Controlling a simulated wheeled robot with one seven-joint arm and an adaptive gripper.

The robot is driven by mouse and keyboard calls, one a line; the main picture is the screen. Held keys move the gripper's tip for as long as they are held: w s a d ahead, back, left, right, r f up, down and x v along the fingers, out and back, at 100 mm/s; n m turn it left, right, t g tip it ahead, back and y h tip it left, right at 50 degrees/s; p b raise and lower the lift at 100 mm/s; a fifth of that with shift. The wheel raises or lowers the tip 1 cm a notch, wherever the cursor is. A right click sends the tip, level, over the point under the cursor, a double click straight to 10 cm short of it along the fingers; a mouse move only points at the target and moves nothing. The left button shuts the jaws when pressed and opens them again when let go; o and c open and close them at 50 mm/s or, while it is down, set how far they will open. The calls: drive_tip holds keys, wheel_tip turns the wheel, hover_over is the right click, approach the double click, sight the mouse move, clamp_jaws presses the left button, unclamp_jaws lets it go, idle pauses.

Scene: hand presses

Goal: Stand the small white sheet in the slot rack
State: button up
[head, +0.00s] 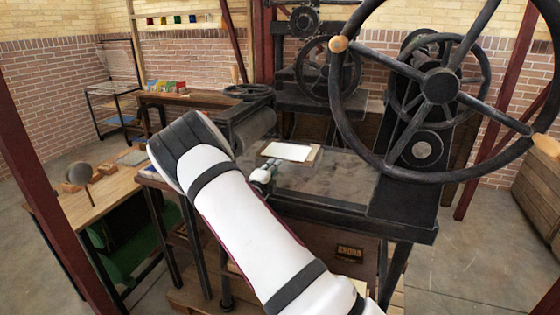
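A small white sheet (287,151) lies flat on a tan board over the dark bed of the hand press, near the middle of the head view. My white arm crosses the foreground and its elbow bends at the left of the press. A small pale part of my arm's end (262,174) shows just below and left of the sheet. The gripper's fingers cannot be made out, and whether they touch the sheet is unclear. I cannot identify the slot rack with certainty; wooden pieces with a grey disc (80,173) stand on the left table.
A large spoked handwheel (440,86) rises at the right of the press bed (335,172). A wooden table (95,195) stands at the left. Coloured items (165,87) sit on a bench behind. A red post (35,150) stands at the far left. Floor is open at the right.

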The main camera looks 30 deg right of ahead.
sight(281, 158)
drive_tip(key=b+x, duration=0.3)
drive_tip(key=x, duration=0.4)
drive_tip(key=shift+w+d, duration=0.1)
drive_tip(key=shift+d, duration=0.05)
clamp_jaws()
wheel_tip(281, 158, up, 3)
drive_tip(key=shift+f+p, duration=0.1)
drive_tip(key=shift+p, duration=0.35)
drive_tip(key=r+p+v, duration=0.3)
drive_tip(key=p+v, duration=0.8)
drive_tip(key=v, duration=1.1)
idle(0.8)
